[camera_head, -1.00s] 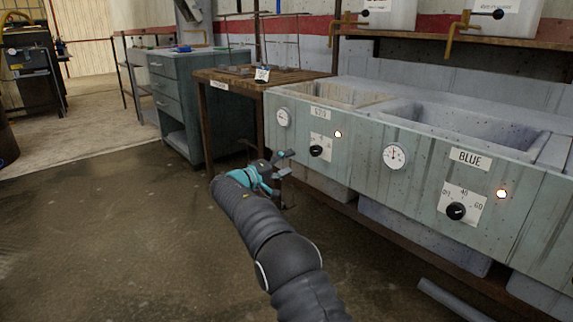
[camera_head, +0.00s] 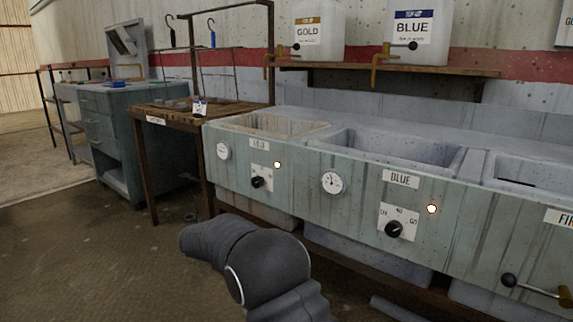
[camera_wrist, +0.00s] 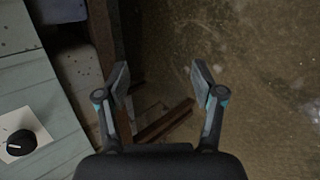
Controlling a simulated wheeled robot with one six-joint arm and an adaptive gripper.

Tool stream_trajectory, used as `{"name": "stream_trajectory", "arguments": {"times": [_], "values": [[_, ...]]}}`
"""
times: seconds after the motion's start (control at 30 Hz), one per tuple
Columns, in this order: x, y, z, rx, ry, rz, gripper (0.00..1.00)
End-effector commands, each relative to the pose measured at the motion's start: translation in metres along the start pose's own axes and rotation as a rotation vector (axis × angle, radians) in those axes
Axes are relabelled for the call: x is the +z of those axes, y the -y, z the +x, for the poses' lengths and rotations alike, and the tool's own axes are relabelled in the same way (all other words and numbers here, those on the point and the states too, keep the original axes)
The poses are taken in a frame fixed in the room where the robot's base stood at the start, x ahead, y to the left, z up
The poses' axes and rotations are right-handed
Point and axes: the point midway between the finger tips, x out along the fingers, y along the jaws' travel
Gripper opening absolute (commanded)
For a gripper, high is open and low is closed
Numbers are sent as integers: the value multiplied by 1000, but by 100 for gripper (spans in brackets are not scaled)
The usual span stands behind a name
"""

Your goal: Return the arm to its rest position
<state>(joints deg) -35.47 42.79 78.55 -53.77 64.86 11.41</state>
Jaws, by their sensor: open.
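My gripper (camera_wrist: 161,88) shows in the wrist view with its two fingers apart and nothing between them. It hangs over the brown floor (camera_wrist: 255,60), beside the tank unit's pale green panel (camera_wrist: 38,85) at the left. In the head view the gripper is hidden; only my dark, bent arm shows at the bottom centre, in front of the tank unit.
The tank unit has a blue-labelled basin (camera_head: 390,148) and a gold-labelled basin (camera_head: 270,126). A wooden table (camera_head: 165,118) and a drawer cabinet (camera_head: 100,135) stand left. Open floor (camera_head: 75,250) lies front left.

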Motion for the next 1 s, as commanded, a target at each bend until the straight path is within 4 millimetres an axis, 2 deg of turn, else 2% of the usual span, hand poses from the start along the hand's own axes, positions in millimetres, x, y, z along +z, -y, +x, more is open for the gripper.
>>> {"name": "stream_trajectory", "arguments": {"times": [0.03, 0.1, 0.5, 0.7, 1.0], "values": [[22, -5, -6, -51, 8, 15, 68], [50, -6, -12, -124, 17, 37, 68], [201, -10, -64, -449, 28, 234, 68], [270, -6, -94, -563, 14, 364, 68], [360, 4, -135, -678, -25, 583, 68]]}}
